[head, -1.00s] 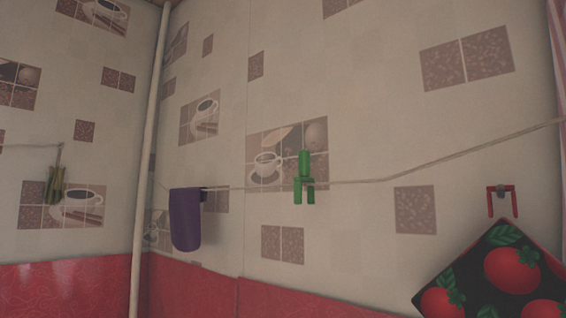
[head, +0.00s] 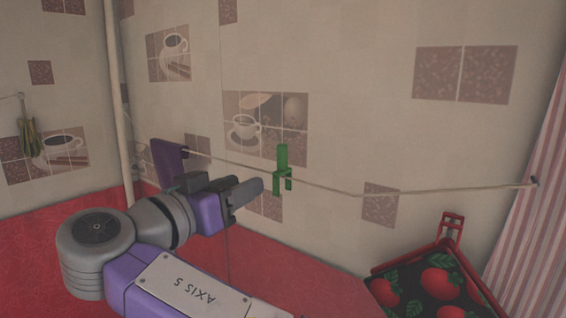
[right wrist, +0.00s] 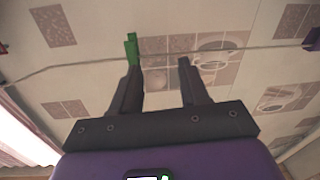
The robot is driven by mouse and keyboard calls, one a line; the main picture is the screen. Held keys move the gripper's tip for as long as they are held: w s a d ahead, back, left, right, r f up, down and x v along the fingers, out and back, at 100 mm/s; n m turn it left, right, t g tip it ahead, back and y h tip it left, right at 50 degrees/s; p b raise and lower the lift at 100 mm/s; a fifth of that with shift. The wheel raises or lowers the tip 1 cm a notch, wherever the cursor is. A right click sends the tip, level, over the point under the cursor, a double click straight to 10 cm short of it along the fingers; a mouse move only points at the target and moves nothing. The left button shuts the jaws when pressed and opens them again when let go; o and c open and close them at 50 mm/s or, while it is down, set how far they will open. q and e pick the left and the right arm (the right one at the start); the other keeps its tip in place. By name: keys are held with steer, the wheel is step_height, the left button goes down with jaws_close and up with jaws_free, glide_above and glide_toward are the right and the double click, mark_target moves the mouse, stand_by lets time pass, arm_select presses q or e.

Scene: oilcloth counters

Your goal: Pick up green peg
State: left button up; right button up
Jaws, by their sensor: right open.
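The green peg (head: 282,168) hangs on the cord (head: 350,193) in front of the tiled wall. My right gripper (head: 250,192) is just left of the peg in the head view, open and empty, with its fingers pointing toward the wall and the peg. In the right wrist view the peg (right wrist: 131,50) shows just beyond the tip of the left finger, not midway between the two fingers. The gap between the open fingers (right wrist: 158,66) holds nothing. I cannot tell whether that finger touches the peg. My left gripper is not in view.
A pale pole (head: 118,110) stands left; a striped curtain (head: 530,200) hangs right.

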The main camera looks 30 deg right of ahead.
mark_target(279, 166)
steer(key=d+r, duration=0.1)
steer(key=d, duration=0.1)
steer(key=d+m+g+p, duration=0.1)
steer(key=d, duration=0.2)
steer(key=d+r+m, duration=0.1)
steer(key=d, duration=0.2)
steer(key=shift+d+r+h, duration=0.15)
steer(key=shift+r+h, duration=0.15)
steer(key=shift+c, duration=0.2)
jaws_close()
